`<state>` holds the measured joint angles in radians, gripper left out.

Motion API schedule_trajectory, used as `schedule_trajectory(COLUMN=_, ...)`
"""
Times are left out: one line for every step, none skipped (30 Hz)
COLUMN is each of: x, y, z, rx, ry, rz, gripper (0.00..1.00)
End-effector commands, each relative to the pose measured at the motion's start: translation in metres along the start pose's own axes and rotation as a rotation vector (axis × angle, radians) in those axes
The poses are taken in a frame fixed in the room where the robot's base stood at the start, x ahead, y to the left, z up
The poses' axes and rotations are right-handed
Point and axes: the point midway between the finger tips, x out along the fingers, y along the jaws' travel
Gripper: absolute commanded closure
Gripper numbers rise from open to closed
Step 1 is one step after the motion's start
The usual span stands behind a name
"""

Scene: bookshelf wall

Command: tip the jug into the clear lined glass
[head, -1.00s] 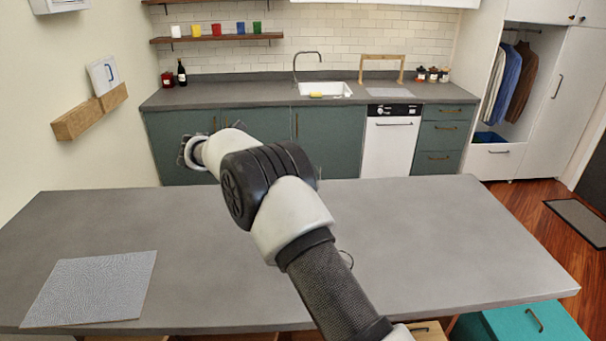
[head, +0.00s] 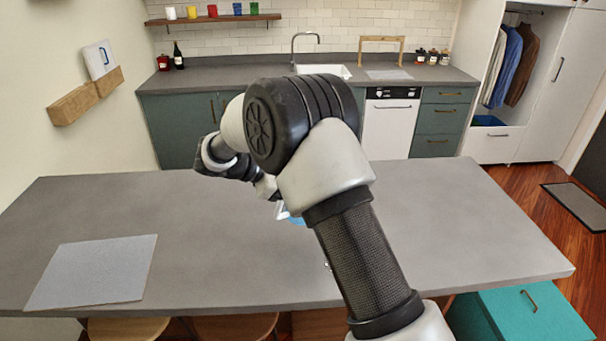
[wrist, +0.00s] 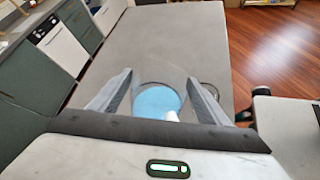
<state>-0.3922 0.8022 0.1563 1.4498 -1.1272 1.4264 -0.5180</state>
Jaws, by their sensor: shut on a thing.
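The jug (wrist: 157,101) shows between my fingers in the wrist view, clear-walled with blue inside. My gripper (wrist: 160,78) is shut on it. In the head view a small blue and white part of the jug (head: 294,217) shows past my arm, above the grey counter; the rest is hidden. I cannot tell from this how far it is tilted. A faint thin rounded outline, perhaps the clear lined glass (wrist: 211,90), shows just beyond the right finger in the wrist view. In the head view my arm hides most of that spot.
The grey counter (head: 420,230) is mostly bare. A light grey mat (head: 92,272) lies at its left end. Stools (head: 128,329) stand under the front edge, and a teal drawer unit (head: 525,315) is at the lower right. The sink counter (head: 215,77) runs behind.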

Motion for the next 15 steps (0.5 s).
schedule_trajectory(x=0.003, y=-0.002, z=0.002, rx=0.019, ry=0.007, rz=0.01, gripper=0.92)
schedule_trajectory(x=0.004, y=-0.004, z=0.001, rx=0.029, ry=0.013, rz=0.015, gripper=0.92)
schedule_trajectory(x=0.006, y=-0.007, z=0.0, rx=0.043, ry=0.022, rz=0.02, gripper=0.92)
schedule_trajectory(x=0.008, y=-0.009, z=0.0, rx=0.055, ry=0.029, rz=0.024, gripper=0.92)
schedule_trajectory(x=0.01, y=-0.011, z=-0.001, rx=0.065, ry=0.036, rz=0.028, gripper=0.92)
schedule_trajectory(x=0.012, y=-0.015, z=-0.002, rx=0.078, ry=0.045, rz=0.033, gripper=0.92)
schedule_trajectory(x=0.013, y=-0.017, z=-0.003, rx=0.089, ry=0.052, rz=0.037, gripper=0.92)
schedule_trajectory(x=0.014, y=-0.019, z=-0.001, rx=0.11, ry=0.065, rz=0.048, gripper=0.92)
schedule_trajectory(x=0.016, y=-0.022, z=-0.001, rx=0.138, ry=0.083, rz=0.059, gripper=0.92)
schedule_trajectory(x=0.017, y=-0.025, z=0.0, rx=0.158, ry=0.095, rz=0.067, gripper=0.92)
schedule_trajectory(x=0.019, y=-0.027, z=0.0, rx=0.177, ry=0.108, rz=0.074, gripper=0.92)
schedule_trajectory(x=0.02, y=-0.03, z=0.002, rx=0.202, ry=0.125, rz=0.085, gripper=0.92)
schedule_trajectory(x=0.021, y=-0.032, z=0.002, rx=0.222, ry=0.136, rz=0.095, gripper=0.92)
schedule_trajectory(x=0.022, y=-0.034, z=0.002, rx=0.241, ry=0.149, rz=0.103, gripper=0.92)
schedule_trajectory(x=0.024, y=-0.038, z=0.003, rx=0.268, ry=0.167, rz=0.112, gripper=0.92)
